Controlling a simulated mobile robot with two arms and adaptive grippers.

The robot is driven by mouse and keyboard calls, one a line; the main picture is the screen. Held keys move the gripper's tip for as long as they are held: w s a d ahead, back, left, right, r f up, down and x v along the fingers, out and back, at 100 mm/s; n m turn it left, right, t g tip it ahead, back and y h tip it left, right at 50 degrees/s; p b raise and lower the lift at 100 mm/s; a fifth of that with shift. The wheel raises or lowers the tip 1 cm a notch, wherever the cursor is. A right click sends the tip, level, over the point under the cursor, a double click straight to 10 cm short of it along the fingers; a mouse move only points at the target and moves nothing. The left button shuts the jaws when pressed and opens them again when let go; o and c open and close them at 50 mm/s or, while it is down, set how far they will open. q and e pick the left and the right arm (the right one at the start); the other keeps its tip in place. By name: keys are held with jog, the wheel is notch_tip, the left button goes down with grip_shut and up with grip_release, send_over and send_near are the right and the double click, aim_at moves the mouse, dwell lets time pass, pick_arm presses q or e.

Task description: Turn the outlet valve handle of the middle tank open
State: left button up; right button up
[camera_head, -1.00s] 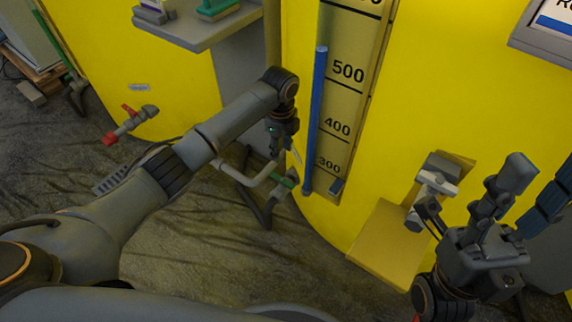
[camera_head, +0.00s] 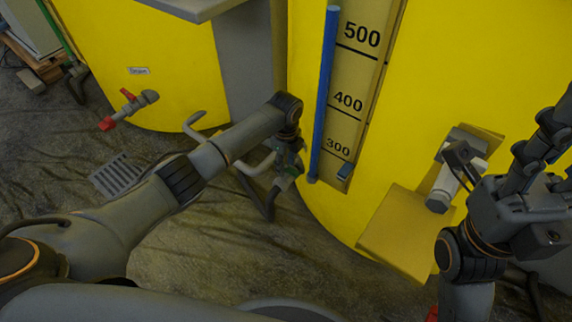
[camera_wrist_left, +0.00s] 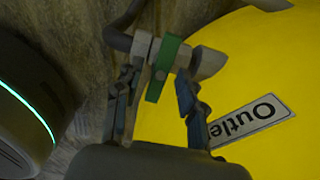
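The outlet valve of the yellow tank (camera_head: 450,60) with the level scale has a green handle (camera_wrist_left: 164,68) on a grey pipe fitting (camera_wrist_left: 208,62). An "Outlet" label (camera_wrist_left: 250,118) sits beside it in the left wrist view. My left gripper (camera_wrist_left: 157,100) is open, with one finger on each side of the green handle; contact cannot be told. In the head view my left gripper (camera_head: 288,165) is low at the tank's left side and hides most of the valve. My right gripper (camera_head: 545,130) is raised at the right, its opening unclear.
A blue tube (camera_head: 325,95) runs up the scale close to my left gripper. A grey fitting (camera_head: 444,185) and a yellow ledge (camera_head: 395,235) are at the right. A red-handled valve (camera_head: 125,108) is on the left tank. A grey shelf (camera_head: 195,8) hangs above.

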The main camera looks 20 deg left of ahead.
pick_arm(q)
grip_shut()
